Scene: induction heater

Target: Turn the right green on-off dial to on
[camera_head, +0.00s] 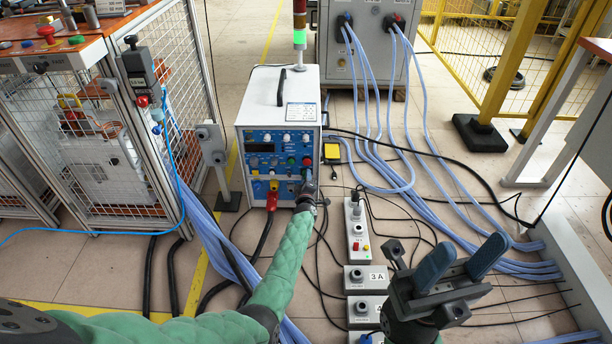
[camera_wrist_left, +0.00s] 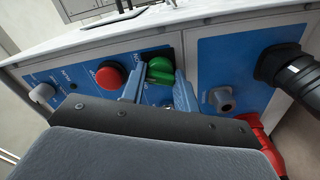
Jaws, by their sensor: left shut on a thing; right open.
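The heater box (camera_head: 281,100) is a white cabinet with a blue front panel of knobs, buttons and sockets. In the left wrist view, a green dial (camera_wrist_left: 160,69) sits on the blue panel beside a round red button (camera_wrist_left: 110,75). My left gripper (camera_wrist_left: 158,92) has a fingertip on either side of the green dial and is shut on it. In the head view, my left gripper (camera_head: 307,190) is at the lower right of the panel, and its arm hides part of that area. I cannot read the dial's on-off setting. My right gripper (camera_head: 460,265) is open and empty, away from the heater.
A signal lamp (camera_head: 300,38) glows green behind the heater. A grey cabinet (camera_head: 362,60) with blue cables stands at the back. Cables spread over the floor. A caged workbench (camera_head: 85,50) is at left. Small control boxes (camera_head: 366,278) stand near my right gripper.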

